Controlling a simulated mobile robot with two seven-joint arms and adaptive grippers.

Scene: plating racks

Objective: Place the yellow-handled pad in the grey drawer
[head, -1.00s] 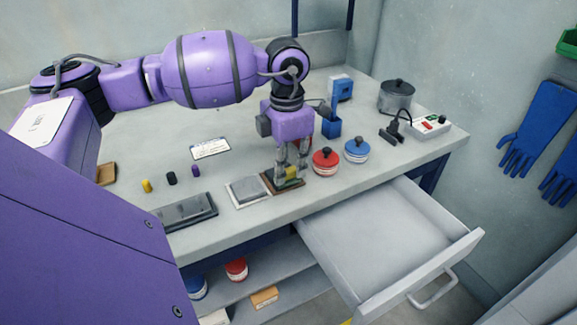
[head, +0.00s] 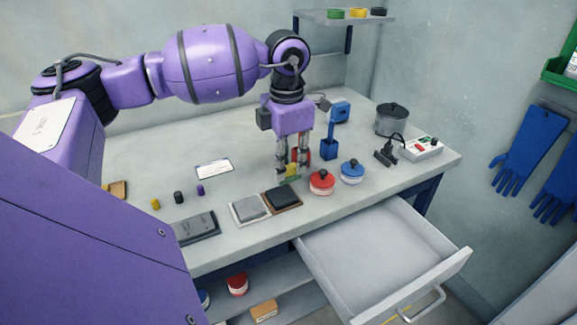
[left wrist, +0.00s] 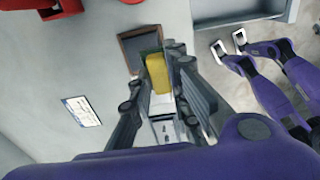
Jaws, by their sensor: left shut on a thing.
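The yellow-handled pad (head: 291,171) is held between the fingers of my left gripper (head: 292,168). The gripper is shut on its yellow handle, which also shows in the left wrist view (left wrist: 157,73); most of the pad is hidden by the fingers. It appears above the bench, just behind the brown-rimmed tray (head: 296,207), whose dark inside is bare. The grey drawer (head: 380,245) is pulled open at the front right of the bench, lower than the top, and looks empty inside. My gripper is not over the drawer.
A red-lidded pot (head: 321,183) and a blue-lidded pot (head: 351,173) stand right of the gripper, near the drawer. A grey pad in a light tray (head: 246,209) lies left of the brown tray. A blue holder (head: 329,149), metal pot (head: 391,119) and switch box (head: 421,149) stand farther back.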

